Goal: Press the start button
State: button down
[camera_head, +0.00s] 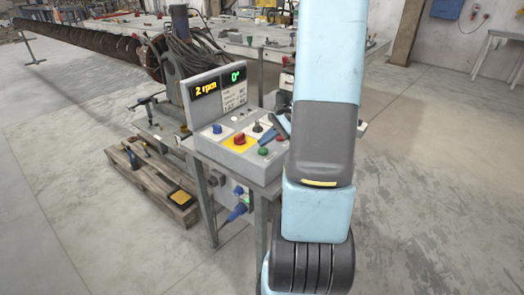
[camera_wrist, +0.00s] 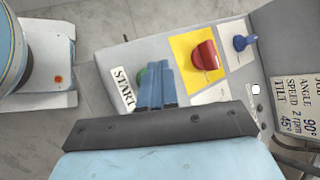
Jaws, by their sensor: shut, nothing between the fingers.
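The control panel (camera_head: 213,150) is a grey box on a stand, with a green start button (camera_head: 263,151) at its front. In the wrist view the green button (camera_wrist: 140,77) shows beside the START label (camera_wrist: 123,88), partly hidden by my fingers. My gripper (camera_wrist: 155,66) is shut and empty, its blue fingertips over the button's right side. In the head view my gripper (camera_head: 264,142) is just above and behind the button. I cannot tell whether the fingertips touch it.
A red knob on a yellow plate (camera_wrist: 183,48) and a blue knob (camera_wrist: 239,43) stand right of my fingers in the wrist view. The display (camera_head: 217,82) reads 2 rpm and 0°. A long auger (camera_head: 80,38) lies behind. A pallet (camera_head: 150,185) is on the floor at left.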

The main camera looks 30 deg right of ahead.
aim_at(265, 149)
jog(key=shift+f, duration=0.85)
dwell(0.8)
jog(key=shift+r, duration=0.95)
jog(key=shift+r, duration=0.1)
jog(key=shift+r, duration=2.4)
